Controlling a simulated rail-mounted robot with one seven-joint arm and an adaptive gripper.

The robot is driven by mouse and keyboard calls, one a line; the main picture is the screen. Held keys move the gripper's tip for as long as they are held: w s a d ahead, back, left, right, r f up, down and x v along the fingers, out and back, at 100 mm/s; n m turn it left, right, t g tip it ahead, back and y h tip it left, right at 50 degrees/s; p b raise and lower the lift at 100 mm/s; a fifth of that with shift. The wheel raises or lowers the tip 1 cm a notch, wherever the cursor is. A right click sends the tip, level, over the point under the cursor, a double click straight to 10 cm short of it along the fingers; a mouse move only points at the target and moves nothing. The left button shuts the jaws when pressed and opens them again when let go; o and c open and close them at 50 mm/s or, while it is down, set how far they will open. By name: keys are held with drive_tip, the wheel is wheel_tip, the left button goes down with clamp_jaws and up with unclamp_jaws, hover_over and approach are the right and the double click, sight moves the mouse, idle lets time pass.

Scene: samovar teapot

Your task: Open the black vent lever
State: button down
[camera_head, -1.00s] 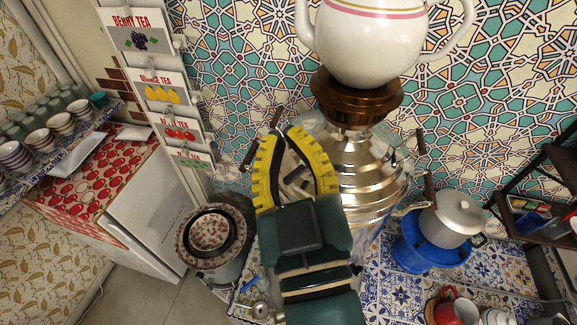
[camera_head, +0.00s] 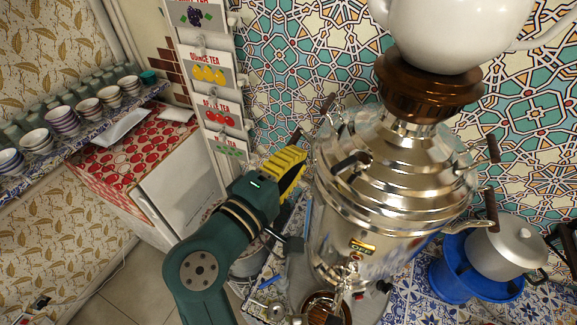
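The black vent lever (camera_head: 350,162) sticks out from the upper left side of the shiny metal samovar (camera_head: 405,190), below its brown collar. It is in plain view with nothing in front of it. My gripper (camera_head: 294,172), with yellow ribbed fingers, is left of the samovar and apart from the lever. I see the fingers nearly side-on, one largely behind the other, so their gap does not show. Nothing is visibly held.
A white teapot (camera_head: 435,35) sits on the brown collar (camera_head: 425,90). Dark handles (camera_head: 493,148) stick out around the samovar. A grey pot (camera_head: 508,250) in a blue basin (camera_head: 470,275) stands at right. Cups (camera_head: 63,121) line the left shelf.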

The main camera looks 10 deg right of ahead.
sight(353, 161)
drive_tip(key=d+p, duration=0.1)
drive_tip(key=d, duration=0.2)
drive_tip(key=d+p, duration=0.1)
drive_tip(key=d, duration=0.1)
drive_tip(key=shift+s+p, duration=0.35)
